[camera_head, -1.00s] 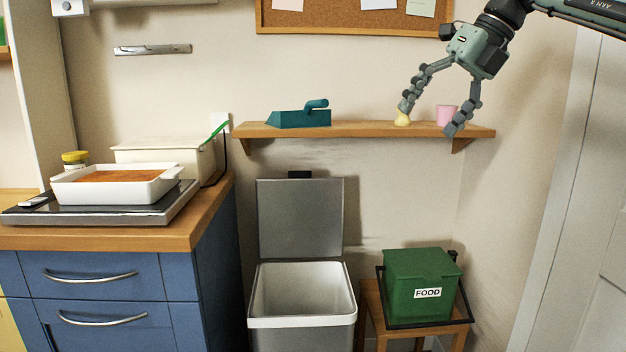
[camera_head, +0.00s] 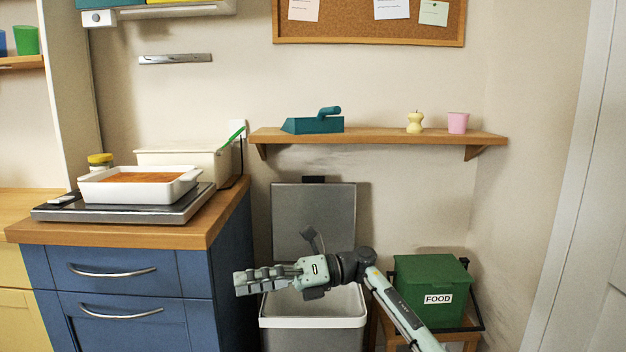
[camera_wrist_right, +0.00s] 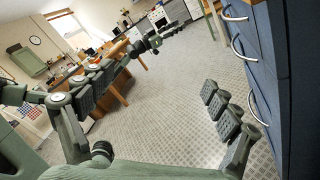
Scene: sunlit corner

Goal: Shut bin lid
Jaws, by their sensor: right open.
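The bin (camera_head: 312,338) stands on the floor right of the blue cabinet, with a pale rim and an open top. Its flat grey lid (camera_head: 316,198) stands upright at the back, against the wall side. My right gripper (camera_head: 262,281) is in front of the lid's lower part and over the bin opening, its fingers pointing left. It hides part of the lid's lower edge and the opening. In the right wrist view, the right gripper's fingers (camera_wrist_right: 167,76) are spread wide with nothing between them. I cannot tell whether it touches the lid. My left gripper is not in the head view.
A green FOOD box (camera_head: 430,282) sits on a wooden stand right of the bin. The blue cabinet (camera_head: 190,305) with handles is close on the left. A wooden shelf (camera_head: 380,136) on the wall above holds a teal tool, a yellow shaker and a pink cup.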

